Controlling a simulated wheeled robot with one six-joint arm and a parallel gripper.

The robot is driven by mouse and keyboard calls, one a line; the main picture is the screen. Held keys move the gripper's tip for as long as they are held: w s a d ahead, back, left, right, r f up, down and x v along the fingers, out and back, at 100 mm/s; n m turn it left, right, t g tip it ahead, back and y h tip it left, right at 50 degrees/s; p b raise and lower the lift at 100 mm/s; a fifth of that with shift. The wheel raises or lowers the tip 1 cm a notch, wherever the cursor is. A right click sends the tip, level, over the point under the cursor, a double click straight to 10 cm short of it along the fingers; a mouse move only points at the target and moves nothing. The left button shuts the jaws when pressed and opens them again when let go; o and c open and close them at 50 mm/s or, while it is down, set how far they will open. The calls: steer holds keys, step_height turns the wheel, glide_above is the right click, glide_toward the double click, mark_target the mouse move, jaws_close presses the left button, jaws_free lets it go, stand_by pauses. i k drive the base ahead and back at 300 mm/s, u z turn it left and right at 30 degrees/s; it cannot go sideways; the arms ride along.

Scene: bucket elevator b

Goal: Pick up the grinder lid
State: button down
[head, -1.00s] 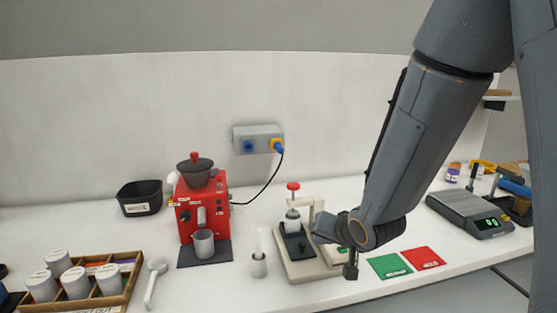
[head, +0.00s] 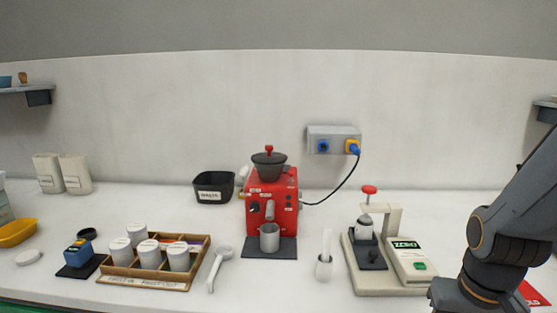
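The red grinder (head: 271,205) stands near the middle of the bench, on a dark mat with a grey cup (head: 269,237) at its front. The grinder lid (head: 268,157) is dark with a red knob and sits on top of the dark hopper. My arm shows at the lower right, well to the right of the grinder and apart from it. My gripper's fingers are not in view; the arm's end runs out of the bottom of the picture.
A white press-like device (head: 389,255) with a red knob stands between my arm and the grinder. A blue-and-yellow socket box (head: 334,140) is on the wall, with a cable to the grinder. A black waste bin (head: 214,187), scoop (head: 219,265) and wooden jar tray (head: 150,281) are left.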

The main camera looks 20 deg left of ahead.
mark_target(269, 158)
steer(key=u, duration=3.75)
steer(key=k, duration=1.1)
steer(key=z, duration=1.7)
steer(key=i, duration=0.2)
steer(key=z, duration=0.1)
